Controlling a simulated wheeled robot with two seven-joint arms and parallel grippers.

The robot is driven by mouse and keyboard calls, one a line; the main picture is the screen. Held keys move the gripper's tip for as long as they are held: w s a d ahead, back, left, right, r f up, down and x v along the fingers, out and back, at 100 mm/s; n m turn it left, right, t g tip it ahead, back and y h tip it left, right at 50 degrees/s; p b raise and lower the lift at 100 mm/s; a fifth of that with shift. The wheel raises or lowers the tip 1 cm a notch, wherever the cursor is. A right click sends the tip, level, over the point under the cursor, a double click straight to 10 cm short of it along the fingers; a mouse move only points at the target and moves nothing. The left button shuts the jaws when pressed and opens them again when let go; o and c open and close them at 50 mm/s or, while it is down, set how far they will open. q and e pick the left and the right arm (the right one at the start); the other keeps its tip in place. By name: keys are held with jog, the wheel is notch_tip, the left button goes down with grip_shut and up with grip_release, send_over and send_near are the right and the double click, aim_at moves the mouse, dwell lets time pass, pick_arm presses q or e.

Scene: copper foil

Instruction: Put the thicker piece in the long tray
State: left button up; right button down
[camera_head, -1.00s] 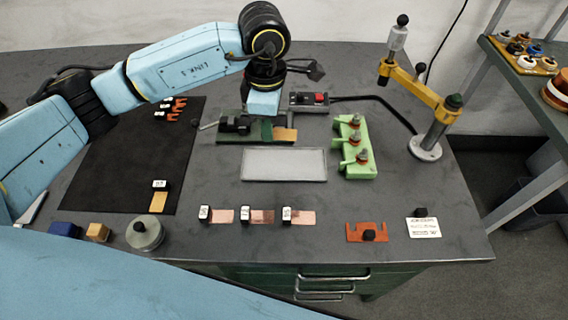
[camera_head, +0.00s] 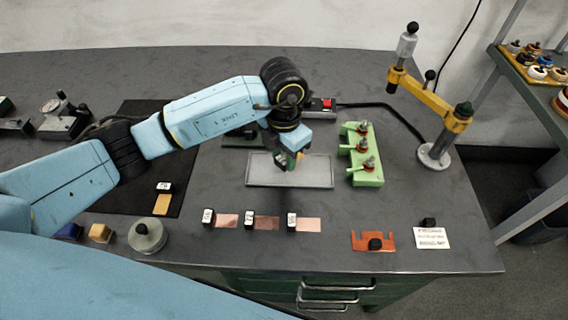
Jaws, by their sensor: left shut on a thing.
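The long tray (camera_head: 262,181), shallow and grey, lies in the middle of the bench. My left gripper (camera_head: 288,161) is over it, shut on a small dark piece (camera_head: 281,161). An orange-gold bit shows beside the fingers; I cannot tell whether it belongs to the held piece, or whether the piece touches the tray. Copper strips with tagged blocks lie along the front: left (camera_head: 228,221), middle (camera_head: 267,223) and right (camera_head: 310,225). A brass strip (camera_head: 161,204) with a tagged block lies on the black mat. Their thicknesses are too small to compare. My right gripper is out of view.
A green stand (camera_head: 368,176) with several knobbed posts is right of the tray. A yellow-armed post (camera_head: 432,100) stands farther right. A dark fixture (camera_head: 240,142) is partly hidden behind my arm. A round grey weight (camera_head: 147,235) stands front left.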

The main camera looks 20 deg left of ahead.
aim_at(284, 159)
pick_arm(q)
jog(key=shift+f, duration=1.8)
jog(key=shift+f, duration=0.1)
jog(key=o, duration=1)
jog(key=shift+c, duration=0.2)
jog(key=shift+r, duration=0.2)
notch_tip(284, 159, up, 12)
jog(key=shift+f, duration=0.1)
jog(key=shift+s, duration=0.1)
